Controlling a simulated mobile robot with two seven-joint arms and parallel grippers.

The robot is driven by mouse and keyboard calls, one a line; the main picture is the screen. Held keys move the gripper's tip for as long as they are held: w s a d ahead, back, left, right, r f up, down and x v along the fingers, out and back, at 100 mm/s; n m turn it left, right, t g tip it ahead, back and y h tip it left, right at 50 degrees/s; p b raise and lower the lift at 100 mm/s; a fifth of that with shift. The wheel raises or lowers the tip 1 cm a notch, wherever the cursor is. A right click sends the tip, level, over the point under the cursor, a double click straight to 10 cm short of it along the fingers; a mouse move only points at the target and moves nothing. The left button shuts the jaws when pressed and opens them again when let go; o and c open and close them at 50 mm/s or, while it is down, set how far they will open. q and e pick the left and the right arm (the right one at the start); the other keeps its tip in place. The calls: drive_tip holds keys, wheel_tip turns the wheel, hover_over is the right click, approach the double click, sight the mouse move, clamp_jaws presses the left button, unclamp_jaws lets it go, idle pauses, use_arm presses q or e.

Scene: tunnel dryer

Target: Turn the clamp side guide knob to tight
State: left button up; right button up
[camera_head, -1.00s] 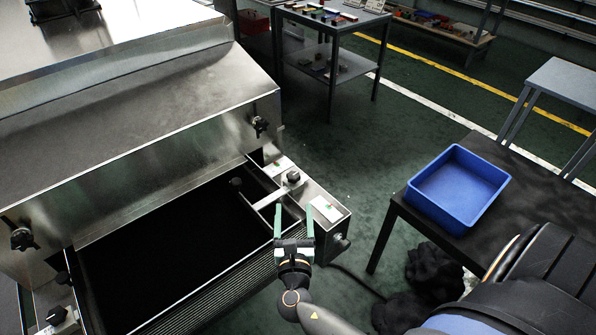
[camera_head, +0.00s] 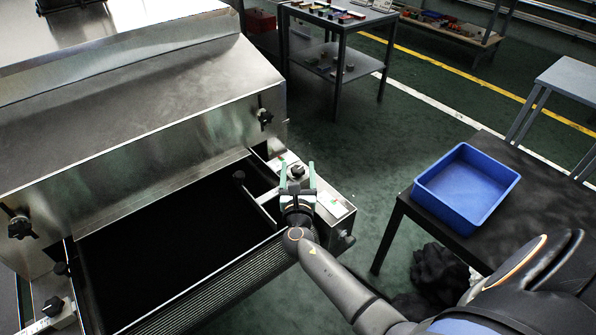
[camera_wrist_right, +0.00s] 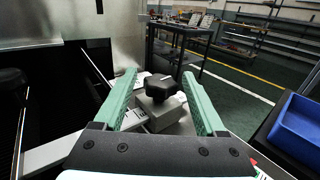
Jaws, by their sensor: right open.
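The clamp knob (camera_head: 297,171) is black and lobed, on a metal block on the dryer's right side rail. In the right wrist view the knob (camera_wrist_right: 163,87) stands upright on its grey block, ahead of and between the green fingers. My right gripper (camera_head: 298,176) is open, with one finger on each side of the knob in the head view. In the right wrist view the open gripper (camera_wrist_right: 160,95) holds nothing, and I cannot tell whether a finger touches the knob. My left gripper is not in view.
Another black knob (camera_head: 265,116) sits on the dryer hood above, and a further one (camera_head: 53,306) on the left rail. The dark belt (camera_head: 170,235) lies left of my gripper. A blue bin (camera_head: 466,188) stands on a black table at right.

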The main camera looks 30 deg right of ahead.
clamp_jaws()
drive_tip(key=shift+m+g+h+b, duration=0.4)
drive_tip(key=shift+m+g+h, duration=0.3)
drive_tip(key=shift+h, duration=0.2)
unclamp_jaws()
idle(0.5)
